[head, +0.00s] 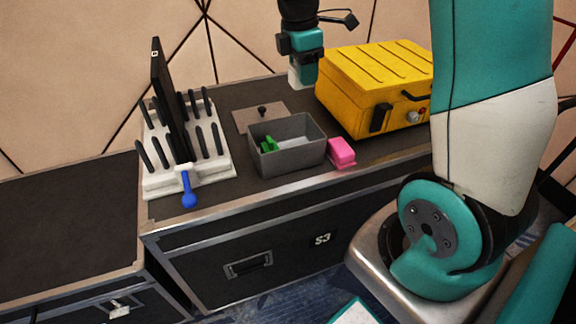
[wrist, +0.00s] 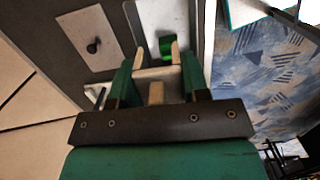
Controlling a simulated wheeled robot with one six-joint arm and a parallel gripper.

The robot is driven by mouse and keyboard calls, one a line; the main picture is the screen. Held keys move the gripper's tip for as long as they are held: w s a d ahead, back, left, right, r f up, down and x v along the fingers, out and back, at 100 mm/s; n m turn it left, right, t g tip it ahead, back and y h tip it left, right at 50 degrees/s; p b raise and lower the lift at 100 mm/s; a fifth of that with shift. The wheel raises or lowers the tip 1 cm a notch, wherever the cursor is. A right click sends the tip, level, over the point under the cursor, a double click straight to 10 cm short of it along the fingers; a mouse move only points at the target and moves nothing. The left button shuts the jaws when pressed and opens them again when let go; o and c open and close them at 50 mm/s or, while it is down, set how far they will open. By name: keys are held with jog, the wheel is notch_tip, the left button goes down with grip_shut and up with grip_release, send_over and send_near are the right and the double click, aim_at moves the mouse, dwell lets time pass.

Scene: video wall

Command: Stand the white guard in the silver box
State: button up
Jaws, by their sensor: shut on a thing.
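The silver box (head: 309,157) is a grey open-topped box on the black case, with a green piece (head: 268,145) and a pale floor inside it. In the wrist view, the green piece (wrist: 166,47) shows beyond my fingers, beside the box's wall (wrist: 137,22). My gripper (head: 302,72) is above and behind the box in the head view, pointing down. It is shut on the white guard (head: 294,77), a small pale piece that hangs clear of the surface. In the wrist view the guard (wrist: 157,74) shows between the teal fingers of my gripper (wrist: 156,80); its full shape is partly hidden.
A grey lid (head: 252,115) with a knob lies behind the box. A pink block (head: 342,152) sits at its right, and a yellow case (head: 365,80) stands behind right. At left is a white rack (head: 220,168) with black prongs, a black panel and a blue-handled tool (head: 188,190).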

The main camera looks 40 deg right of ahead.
notch_tip(320, 180, down, 20)
jog(key=shift+r+b, duration=0.2)
jog(key=shift+b, duration=1.05)
jog(key=shift+s+f, duration=0.1)
jog(key=o, duration=0.9)
notch_tip(320, 180, up, 12)
jog(key=a+p, duration=0.2)
jog(key=s+a+r+m+t+y, duration=0.1)
jog(key=s+a+r+m, duration=0.15)
jog(key=a, duration=0.35)
jog(key=s+a+r+m+y, duration=0.1)
jog(key=s+a+r+y, duration=0.1)
jog(key=s+a+r, duration=0.35)
jog(key=s+a+r+m+y, duration=0.1)
jog(key=s+a, duration=0.2)
jog(key=s, duration=0.1)
jog(key=s+a+m, duration=0.1)
jog(key=s+a, duration=0.3)
jog(key=s, duration=0.1)
jog(key=s+a+r+m+y, duration=0.1)
jog(key=s+a+m, duration=0.1)
jog(key=s+a, duration=0.1)
jog(key=shift+s+a+r+g+y, duration=0.15)
jog(key=shift+s+a, duration=0.05)
jog(key=shift+s, duration=0.2)
jog(key=shift+s+a+r+g+y, duration=0.15)
jog(key=shift+s+a, duration=0.05)
jog(key=shift+s, duration=0.2)
